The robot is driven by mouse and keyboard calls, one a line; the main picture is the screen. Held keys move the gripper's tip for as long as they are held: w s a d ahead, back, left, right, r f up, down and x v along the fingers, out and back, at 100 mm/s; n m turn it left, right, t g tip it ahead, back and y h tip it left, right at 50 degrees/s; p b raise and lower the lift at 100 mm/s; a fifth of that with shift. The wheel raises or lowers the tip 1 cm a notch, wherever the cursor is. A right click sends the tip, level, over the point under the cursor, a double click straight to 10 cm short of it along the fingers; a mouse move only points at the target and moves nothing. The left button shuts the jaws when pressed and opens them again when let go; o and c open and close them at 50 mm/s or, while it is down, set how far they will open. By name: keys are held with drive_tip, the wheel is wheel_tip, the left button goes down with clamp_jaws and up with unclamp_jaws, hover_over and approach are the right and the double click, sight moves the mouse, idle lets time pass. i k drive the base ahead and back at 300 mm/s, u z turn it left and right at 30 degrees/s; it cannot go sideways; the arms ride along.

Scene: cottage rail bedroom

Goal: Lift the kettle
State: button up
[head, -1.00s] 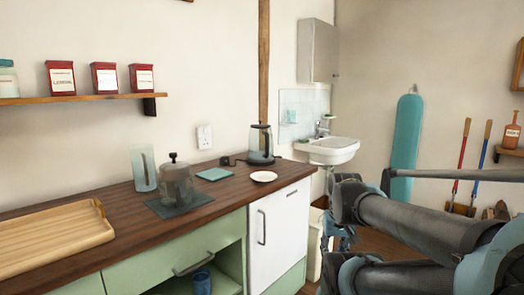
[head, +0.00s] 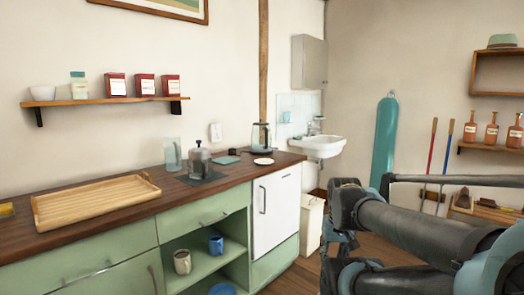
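The kettle (head: 261,138), with clear or grey sides and a dark handle, stands upright on the far right end of the dark wooden counter (head: 100,222), near the sink. My gripper (head: 335,246) is partly in view at the end of my arm, low and to the right of the counter. It is well apart from the kettle. Its fingers are small and mostly hidden behind my arm links, so its opening does not show.
A lidded grey pot (head: 199,162) on a dark mat, a clear jug (head: 173,155), a white saucer (head: 263,161) and a wooden tray (head: 95,200) share the counter. A white sink (head: 318,146) lies beyond. A cream bin (head: 311,222) stands beside the white cabinet door.

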sight(261, 136)
drive_tip(key=z, duration=0.75)
drive_tip(key=i, duration=1.6)
drive_tip(key=u, duration=0.7)
